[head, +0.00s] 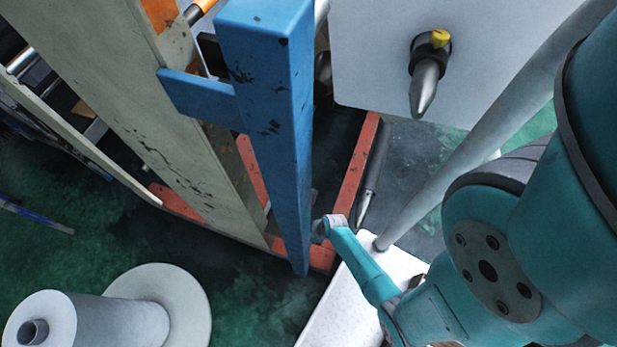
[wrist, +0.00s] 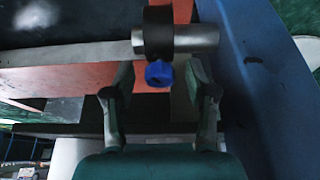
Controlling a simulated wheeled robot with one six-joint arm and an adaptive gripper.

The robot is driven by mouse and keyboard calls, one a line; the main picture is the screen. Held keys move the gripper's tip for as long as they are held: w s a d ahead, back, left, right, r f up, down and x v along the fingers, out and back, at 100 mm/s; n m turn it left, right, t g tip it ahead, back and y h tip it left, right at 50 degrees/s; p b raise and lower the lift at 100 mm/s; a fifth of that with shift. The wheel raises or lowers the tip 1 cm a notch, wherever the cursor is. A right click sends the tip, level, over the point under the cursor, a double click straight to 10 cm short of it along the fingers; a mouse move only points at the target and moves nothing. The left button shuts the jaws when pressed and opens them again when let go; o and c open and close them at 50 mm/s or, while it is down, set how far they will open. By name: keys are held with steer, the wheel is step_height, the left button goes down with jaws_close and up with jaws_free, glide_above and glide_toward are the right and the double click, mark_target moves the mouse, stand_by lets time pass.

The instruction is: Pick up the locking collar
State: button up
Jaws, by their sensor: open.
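In the wrist view, a dark locking collar (wrist: 158,30) with a blue knob (wrist: 159,74) sits around a short metal shaft (wrist: 196,40). The knob points toward my gripper. My gripper (wrist: 160,78) is open, with one finger on each side of the knob and the collar's band just beyond the fingertips. No grip on the collar shows. In the head view, another dark collar (head: 413,66) with a yellow knob (head: 440,39) is around a pointed metal spindle (head: 425,85). My gripper's fingers cannot be made out in the head view.
A blue post (head: 272,130) stands close to my arm; a blue surface (wrist: 250,90) also borders my gripper's right side. Orange-red frame bars (head: 354,170) lie below. A large white roll (head: 90,320) is on the green floor at lower left.

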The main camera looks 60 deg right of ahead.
steer(key=shift+w+f, duration=0.1)
steer(key=shift+f, duration=0.1)
jaws_close()
steer(key=shift+d+r, duration=0.1)
steer(key=shift+r, duration=0.05)
stand_by(0.3)
steer(key=w+d, duration=0.3)
steer(key=d, duration=1.4)
steer(key=shift+w+d, duration=0.2)
steer(key=shift+d, duration=0.05)
